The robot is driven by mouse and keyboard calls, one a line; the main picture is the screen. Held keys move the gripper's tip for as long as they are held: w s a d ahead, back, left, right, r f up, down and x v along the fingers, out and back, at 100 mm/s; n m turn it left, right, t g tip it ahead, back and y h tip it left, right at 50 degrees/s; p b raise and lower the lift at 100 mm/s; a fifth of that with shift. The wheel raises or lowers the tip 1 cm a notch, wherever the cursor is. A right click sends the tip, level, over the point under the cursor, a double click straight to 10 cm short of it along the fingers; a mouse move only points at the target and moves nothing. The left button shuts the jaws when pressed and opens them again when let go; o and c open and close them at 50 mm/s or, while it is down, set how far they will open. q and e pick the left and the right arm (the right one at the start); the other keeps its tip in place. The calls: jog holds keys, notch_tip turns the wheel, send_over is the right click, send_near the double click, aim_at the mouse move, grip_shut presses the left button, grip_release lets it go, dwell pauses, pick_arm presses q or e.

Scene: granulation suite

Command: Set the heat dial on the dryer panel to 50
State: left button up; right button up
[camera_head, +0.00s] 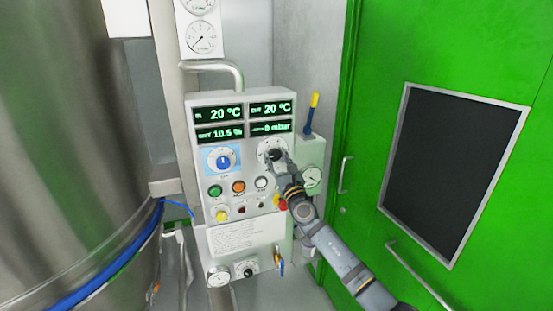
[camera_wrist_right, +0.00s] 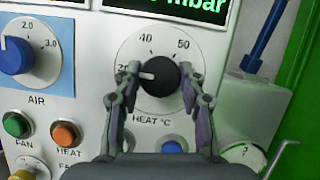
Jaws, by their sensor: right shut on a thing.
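The dryer panel (camera_head: 235,180) stands upright in the middle of the head view. Its heat dial is a black knob (camera_head: 275,154) on a round white scale at the panel's right. In the right wrist view the knob (camera_wrist_right: 162,79) sits above the words HEAT °C. Its white pointer mark points left, well short of the 40 and 50 at the top. The lower numbers are partly hidden by a finger. My right gripper (camera_head: 279,164) is shut on the knob, one finger on each side, as the right wrist view (camera_wrist_right: 160,78) shows. My left gripper is out of view.
The blue AIR dial (camera_head: 223,160) is left of the heat dial, with several coloured buttons below. A yellow-and-blue handle (camera_head: 312,112) rises at the panel's right. A steel vessel (camera_head: 70,150) fills the left side and a green door (camera_head: 440,60) the right.

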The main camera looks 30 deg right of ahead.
jog(key=shift+m, duration=0.3)
jog(key=m+g+h, duration=0.1)
jog(key=m+h, duration=0.1)
jog(key=m, duration=0.3)
jog(key=m+g+h, duration=0.1)
jog(key=m+h, duration=0.2)
jog(key=m, duration=0.1)
jog(key=shift+a+r+m+p, duration=0.1)
jog(key=shift+a+m+p, duration=0.05)
jog(key=shift+m+p, duration=0.25)
jog(key=m+g+h, duration=0.1)
jog(key=m, duration=0.2)
jog(key=m+g+h, duration=0.1)
jog(key=m, duration=0.3)
jog(key=shift+w+a+r+g+p, duration=0.1)
jog(key=shift+g+p, duration=0.2)
jog(key=shift+p, duration=0.1)
jog(key=m+g+p, duration=0.1)
jog(key=m+g, duration=0.1)
jog(key=m, duration=0.3)
jog(key=shift+r+m+p, duration=0.1)
jog(key=shift+m+p, duration=0.2)
jog(key=shift+m, duration=0.1)
jog(key=m+g+p, duration=0.1)
jog(key=m, duration=0.2)
jog(key=shift+m+y, duration=0.3)
jog(key=shift+m+g+y+p, duration=0.3)
jog(key=shift+m+g+p, duration=0.1)
jog(key=shift+m+p, duration=0.25)
